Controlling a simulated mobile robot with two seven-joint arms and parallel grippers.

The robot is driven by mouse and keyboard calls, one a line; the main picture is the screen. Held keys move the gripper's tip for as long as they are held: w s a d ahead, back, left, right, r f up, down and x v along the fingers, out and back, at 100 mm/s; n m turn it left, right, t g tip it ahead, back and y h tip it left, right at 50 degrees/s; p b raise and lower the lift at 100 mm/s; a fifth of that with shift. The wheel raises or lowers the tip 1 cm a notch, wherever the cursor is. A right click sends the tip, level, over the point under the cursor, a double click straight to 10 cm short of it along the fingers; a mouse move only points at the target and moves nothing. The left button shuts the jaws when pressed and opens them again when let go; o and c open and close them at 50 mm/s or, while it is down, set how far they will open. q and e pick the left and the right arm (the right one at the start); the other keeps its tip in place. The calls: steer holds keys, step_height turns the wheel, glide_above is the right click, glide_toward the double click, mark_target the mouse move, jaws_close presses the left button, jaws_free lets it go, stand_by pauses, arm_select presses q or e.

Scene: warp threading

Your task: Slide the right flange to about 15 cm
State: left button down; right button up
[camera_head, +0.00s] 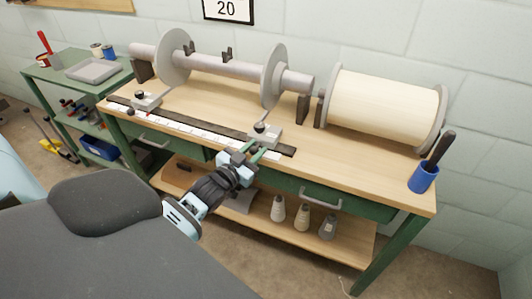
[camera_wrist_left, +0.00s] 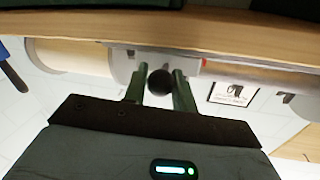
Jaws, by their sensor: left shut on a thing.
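The right flange (camera_head: 273,76) is a grey disc on the horizontal grey beam roller (camera_head: 235,66). The left flange (camera_head: 174,56) stands further left on it. Below the right flange, a grey slider block (camera_head: 264,136) with a black knob on top sits at the right part of the white scale (camera_head: 185,126). My left gripper (camera_head: 254,151) is at the front of this block, at the bench's front edge. In the left wrist view, the fingers (camera_wrist_left: 160,88) are shut on a round black knob (camera_wrist_left: 160,80). The scale's numbers are too small to read. My right gripper is not in view.
A second slider block (camera_head: 146,102) sits at the scale's left end. A large cream warp roll (camera_head: 385,107) and a blue cup (camera_head: 423,178) stand on the right of the bench. Several yarn cones (camera_head: 302,217) are on the lower shelf. The rail between the blocks looks clear.

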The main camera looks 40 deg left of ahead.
arm_select(q)
steer(key=a, duration=0.3)
steer(key=s+a, duration=0.1)
steer(key=a, duration=0.2)
steer(key=s+a, duration=0.1)
steer(key=a, duration=0.3)
steer(key=shift+s+f, duration=0.1)
steer(key=shift+s, duration=0.15)
steer(key=shift+d, duration=0.1)
steer(key=c, duration=1.2)
jaws_free()
steer(key=shift+o, duration=0.2)
steer(key=s, duration=0.7)
steer(key=shift+s+d, duration=0.15)
steer(key=shift+s, duration=0.2)
